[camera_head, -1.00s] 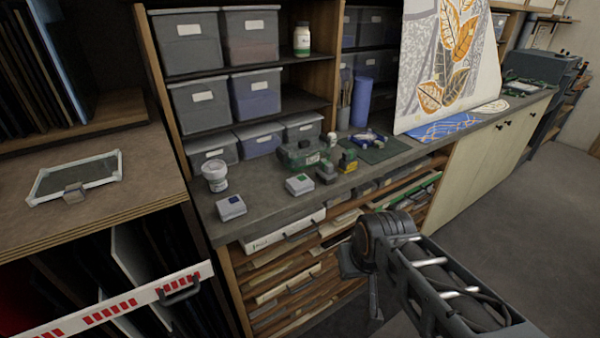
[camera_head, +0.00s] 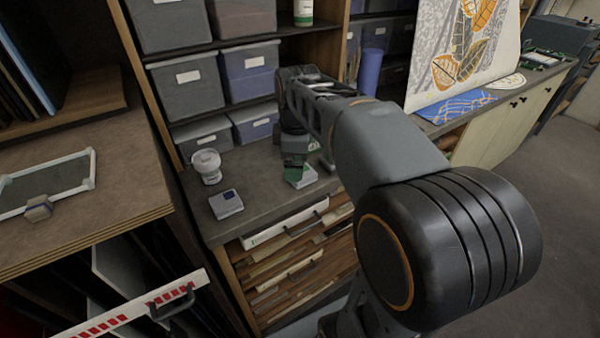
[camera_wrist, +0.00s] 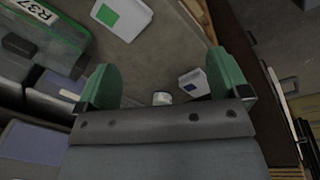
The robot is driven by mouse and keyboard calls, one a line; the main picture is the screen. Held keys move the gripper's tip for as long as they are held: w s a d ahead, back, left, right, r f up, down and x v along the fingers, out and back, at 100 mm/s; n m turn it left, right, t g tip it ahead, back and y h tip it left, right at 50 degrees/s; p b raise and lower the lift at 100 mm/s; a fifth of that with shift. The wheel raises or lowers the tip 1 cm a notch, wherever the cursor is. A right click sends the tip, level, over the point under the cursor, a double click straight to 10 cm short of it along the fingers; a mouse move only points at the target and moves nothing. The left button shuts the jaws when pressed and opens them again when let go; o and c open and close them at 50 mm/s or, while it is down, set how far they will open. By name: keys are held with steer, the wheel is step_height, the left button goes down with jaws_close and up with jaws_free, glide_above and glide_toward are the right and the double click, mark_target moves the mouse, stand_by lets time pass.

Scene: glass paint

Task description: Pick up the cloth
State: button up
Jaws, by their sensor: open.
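I cannot make out a cloth for certain in either current view. My gripper (camera_wrist: 166,80) is open in the wrist view, its two green fingers spread with nothing held between them. It hangs over the grey counter (camera_wrist: 165,45). A white box with a blue label (camera_wrist: 193,84) shows near the right finger, and a small white jar (camera_wrist: 162,98) shows low between the fingers.
A white box with a green label (camera_wrist: 122,17) lies on the counter, beside a green clear case (camera_wrist: 45,40). Grey bins (camera_head: 188,88) stand on shelves behind. A patterned panel (camera_head: 465,45) and a blue patterned sheet (camera_head: 455,105) are at right. A framed screen (camera_head: 90,170) lies on the left bench.

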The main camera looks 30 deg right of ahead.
steer(key=w+d+r+n, duration=0.3)
steer(key=w+n, duration=0.1)
steer(key=n, duration=0.1)
steer(key=n+g, duration=0.1)
steer(key=n, duration=0.1)
glide_above(310, 175)
steer(key=w+a, duration=0.2)
steer(key=f, duration=0.7)
steer(key=shift+w+d+f, duration=0.15)
steer(key=shift+d+f, duration=0.1)
steer(key=shift+f, duration=3.1)
steer(key=c, duration=1)
steer(key=shift+r, duration=0.1)
